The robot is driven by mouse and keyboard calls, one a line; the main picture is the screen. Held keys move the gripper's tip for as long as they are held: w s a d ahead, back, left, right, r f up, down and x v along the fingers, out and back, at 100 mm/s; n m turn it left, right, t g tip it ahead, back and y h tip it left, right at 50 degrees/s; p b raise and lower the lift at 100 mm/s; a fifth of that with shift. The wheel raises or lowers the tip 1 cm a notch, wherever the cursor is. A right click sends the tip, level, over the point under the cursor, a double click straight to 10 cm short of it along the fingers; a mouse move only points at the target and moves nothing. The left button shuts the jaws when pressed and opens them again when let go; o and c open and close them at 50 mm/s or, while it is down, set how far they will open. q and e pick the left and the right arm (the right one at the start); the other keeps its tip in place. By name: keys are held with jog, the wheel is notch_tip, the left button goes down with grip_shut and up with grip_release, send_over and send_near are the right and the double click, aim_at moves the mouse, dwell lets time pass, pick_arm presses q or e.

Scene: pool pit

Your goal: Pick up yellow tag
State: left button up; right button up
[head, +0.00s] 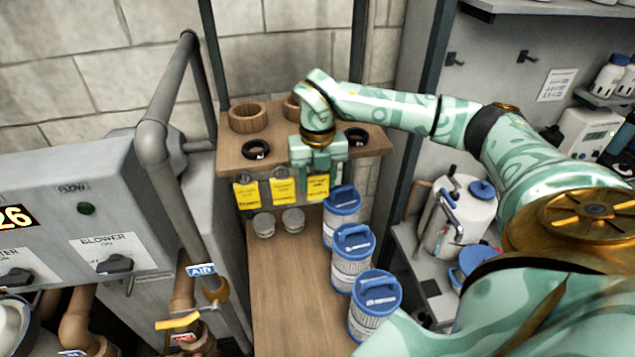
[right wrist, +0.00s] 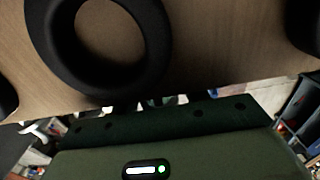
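Three yellow tags hang in a row from the front edge of an upper wooden shelf (head: 232,170) in the head view: a left tag (head: 246,196), a middle tag (head: 284,192) and a right tag (head: 318,189). My right gripper (head: 318,168) points down at the shelf's front edge, just over the right tag and partly in front of its top. I cannot tell whether it touches the tag or how far its fingers are apart. The right wrist view shows the green gripper body (right wrist: 170,150) below the shelf edge, but no tag. My left gripper is not in view.
Black rings (head: 256,149) and wooden rings (head: 248,117) lie on the shelf; one black ring (right wrist: 110,50) is close in the wrist view. Below stand blue-lidded filter cartridges (head: 351,258) and small round grey items (head: 293,220). A grey pipe (head: 155,145) rises at left.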

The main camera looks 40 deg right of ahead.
dwell(0.3)
jog(key=shift+r, duration=0.1)
jog(key=shift+s+r+b, duration=0.1)
jog(key=shift+s+b, duration=0.05)
jog(key=shift+b, duration=0.25)
jog(key=s+a+b, duration=0.2)
jog(key=s+a, duration=0.2)
jog(key=s, duration=0.3)
jog(key=s+a+b, duration=0.2)
jog(key=s+a, duration=0.2)
jog(key=s, duration=0.4)
jog(key=shift+s+a, duration=0.25)
jog(key=shift+a, duration=0.05)
jog(key=shift+r, duration=0.1)
